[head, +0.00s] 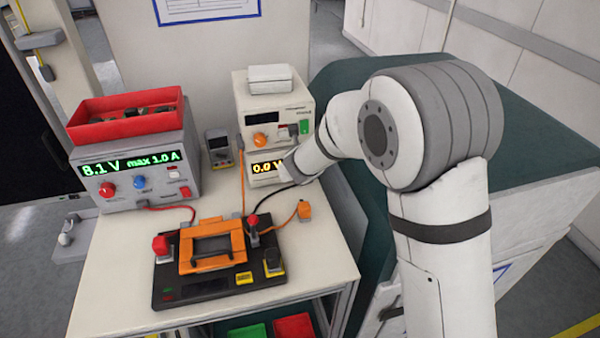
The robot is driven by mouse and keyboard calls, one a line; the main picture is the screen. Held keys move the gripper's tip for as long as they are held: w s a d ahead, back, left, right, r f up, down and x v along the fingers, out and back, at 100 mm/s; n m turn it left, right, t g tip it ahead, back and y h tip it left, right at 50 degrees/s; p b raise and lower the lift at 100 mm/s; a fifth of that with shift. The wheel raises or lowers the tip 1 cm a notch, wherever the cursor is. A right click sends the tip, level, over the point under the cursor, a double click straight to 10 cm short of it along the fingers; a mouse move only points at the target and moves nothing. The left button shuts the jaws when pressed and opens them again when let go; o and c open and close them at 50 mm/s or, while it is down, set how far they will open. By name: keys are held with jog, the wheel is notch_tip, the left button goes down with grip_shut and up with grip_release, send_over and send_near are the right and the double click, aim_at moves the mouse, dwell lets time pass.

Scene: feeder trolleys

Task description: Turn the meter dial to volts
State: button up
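A white bench instrument (243,104) stands at the back right of the table. Its upper front has a dark display and an orange knob (260,140). A lower display (267,168) on it reads 0.0 V in yellow. I cannot make out the dial's markings. A small grey handheld meter (219,147) stands to its left; its face is too small to read. My arm comes in from the right, and my gripper (289,171) is at the right side of the lower display, mostly hidden by my wrist. I cannot tell whether it touches anything or is open.
A grey power supply (140,185) reading 8.1 V max 1.0 A stands left, with a red bin (125,110) on top. A black fixture (215,283) with an orange frame (205,245) lies in front. Cables cross the table between them. The front left table corner is bare.

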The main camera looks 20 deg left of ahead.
dwell(0.4)
jog(key=o, duration=1)
jog(key=shift+c, duration=0.2)
jog(key=p+v, duration=0.1)
jog(key=v, duration=0.6)
jog(key=shift+s+r+p, duration=0.25)
jog(key=shift+p, duration=0.05)
jog(key=shift+d, duration=0.15)
